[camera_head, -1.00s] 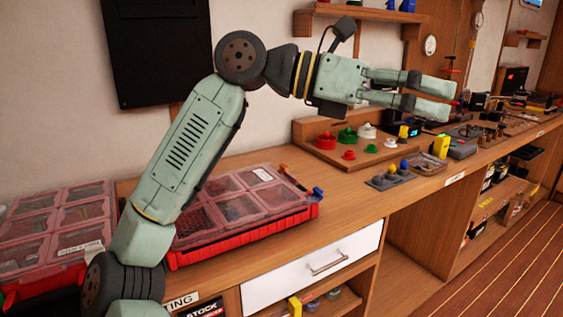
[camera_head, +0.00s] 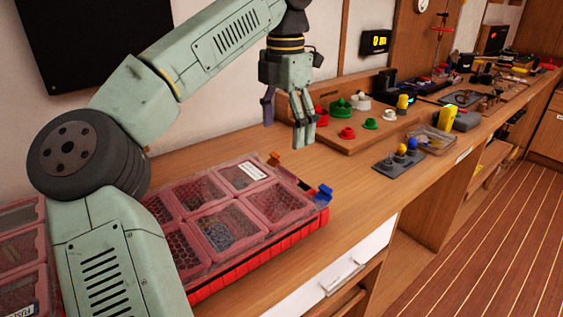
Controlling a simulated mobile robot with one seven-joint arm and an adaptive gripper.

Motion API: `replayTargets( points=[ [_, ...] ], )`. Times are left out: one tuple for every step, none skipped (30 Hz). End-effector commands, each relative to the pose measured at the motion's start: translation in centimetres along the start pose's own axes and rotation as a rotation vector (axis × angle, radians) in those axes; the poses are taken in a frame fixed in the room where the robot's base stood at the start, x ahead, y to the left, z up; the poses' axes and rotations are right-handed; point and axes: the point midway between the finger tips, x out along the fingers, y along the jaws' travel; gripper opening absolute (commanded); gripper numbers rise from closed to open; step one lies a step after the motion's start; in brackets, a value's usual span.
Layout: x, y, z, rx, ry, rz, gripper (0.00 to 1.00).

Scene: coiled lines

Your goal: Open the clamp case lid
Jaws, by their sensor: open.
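A red case (camera_head: 323,222) with a clear, pink-framed compartment lid (camera_head: 282,203) lies on the bench right of my arm. Its lid lies flat over the compartments. A second such case (camera_head: 22,250) is at the far left, partly cut off and behind my arm. I cannot read which one is the clamp case. My gripper (camera_head: 286,122) is open, empty and pointing down, above and beyond the right end of the nearer case, apart from it.
A wooden rack with red, green and white caps (camera_head: 342,108) stands right of my gripper. A grey block with coloured knobs (camera_head: 400,160) lies in front of it. A white drawer (camera_head: 345,265) is under the bench edge. Bare bench (camera_head: 345,185) lies right of the case.

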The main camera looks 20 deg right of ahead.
Motion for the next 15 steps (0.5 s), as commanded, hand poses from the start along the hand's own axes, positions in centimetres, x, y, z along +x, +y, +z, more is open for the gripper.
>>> replayTargets(
  points=[
    [1.3,0.0,0.0,0.004,-0.002,-0.005,0.8],
    [1.9,0.0,0.0,0.004,-0.001,-0.006,0.8],
    [2.7,0.0,0.0,0.004,-0.001,-0.005,0.8],
    [3.3,-0.1,0.0,0.006,-0.002,-0.007,0.8],
    [3.8,-0.1,0.0,0.005,-0.004,-0.005,0.8],
    [4.6,-0.1,0.1,0.005,-0.003,-0.006,0.8],
    [5.1,-0.1,0.1,0.005,-0.003,-0.006,0.8],
    [5.6,-0.1,0.1,0.005,-0.003,-0.005,0.8],
    [6.2,-0.1,0.1,0.005,-0.004,-0.006,0.8],
    [6.5,-0.1,0.1,0.004,-0.004,-0.004,0.8],
    [6.9,-0.1,0.1,0.003,-0.004,-0.002,0.8],
    [7.4,-0.1,0.1,0.003,-0.003,-0.003,0.8],
    [7.7,-0.1,0.1,0.003,-0.003,-0.003,0.8],
    [8.0,-0.1,0.0,0.003,-0.003,-0.003,0.8],
    [8.2,-0.1,0.0,0.003,-0.003,-0.003,0.8]
  ],
)
